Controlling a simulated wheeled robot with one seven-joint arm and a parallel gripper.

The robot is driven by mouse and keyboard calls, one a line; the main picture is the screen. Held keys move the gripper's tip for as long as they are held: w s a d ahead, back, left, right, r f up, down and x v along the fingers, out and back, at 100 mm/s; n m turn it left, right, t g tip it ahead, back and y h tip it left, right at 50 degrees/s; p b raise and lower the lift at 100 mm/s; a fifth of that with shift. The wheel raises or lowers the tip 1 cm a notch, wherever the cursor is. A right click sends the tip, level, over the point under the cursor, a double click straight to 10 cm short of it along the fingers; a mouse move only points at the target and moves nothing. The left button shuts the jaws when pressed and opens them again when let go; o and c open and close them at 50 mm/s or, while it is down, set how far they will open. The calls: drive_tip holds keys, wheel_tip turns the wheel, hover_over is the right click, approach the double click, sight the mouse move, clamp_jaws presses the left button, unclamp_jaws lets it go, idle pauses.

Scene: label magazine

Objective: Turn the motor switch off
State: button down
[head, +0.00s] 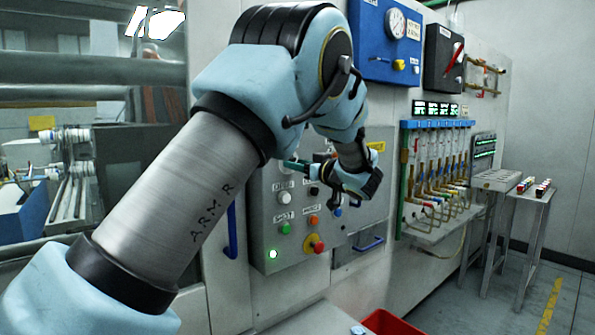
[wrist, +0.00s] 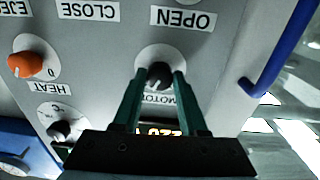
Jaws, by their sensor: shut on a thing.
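The motor switch (wrist: 159,74) is a black round knob on a white disc in the wrist view. The label beside it reads MOTOR and is partly covered by a finger. A pale mark shows on the knob, but I cannot tell which setting it points to. My gripper (wrist: 159,80) has its two green fingers closed on the knob, one on each side. In the head view my gripper is at the upper part of the grey control panel (head: 262,215), and my arm hides most of the contact there.
An orange HEAT knob (wrist: 27,64) and a black °C knob (wrist: 60,130) are beside the switch. OPEN and CLOSE labels are close by. A blue handle (wrist: 282,55) stands out on the right. Lower on the panel are an orange button (head: 314,219) and a red emergency button (head: 317,244).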

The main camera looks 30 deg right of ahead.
drive_tip(key=shift+f+n+b, duration=0.15)
drive_tip(key=shift+n+b, duration=6.15)
drive_tip(key=shift+b, duration=1.7)
drive_tip(key=shift+c, duration=2.2)
unclamp_jaws()
drive_tip(key=s+d+b, duration=0.2)
drive_tip(key=s, duration=0.8)
drive_tip(key=shift+s, duration=0.35)
